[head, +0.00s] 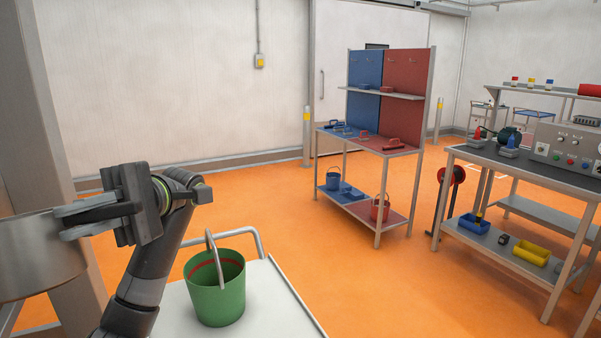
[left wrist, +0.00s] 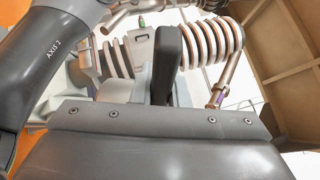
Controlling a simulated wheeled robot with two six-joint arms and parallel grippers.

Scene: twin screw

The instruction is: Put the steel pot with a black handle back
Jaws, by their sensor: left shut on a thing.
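A large steel pot (head: 38,262) shows at the left edge of the head view, cut off by the frame. My left gripper (head: 70,222) points left at the pot's near side, at the height of its upper wall. My right gripper is not in view.
A green bucket (head: 216,290) stands on a white cart top (head: 272,300) beside my left arm. A blue and red rack (head: 390,100) stands further back, with a workbench (head: 530,170) at right. Orange floor between is clear. Coiled pipes (left wrist: 200,42) are close in the left wrist view.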

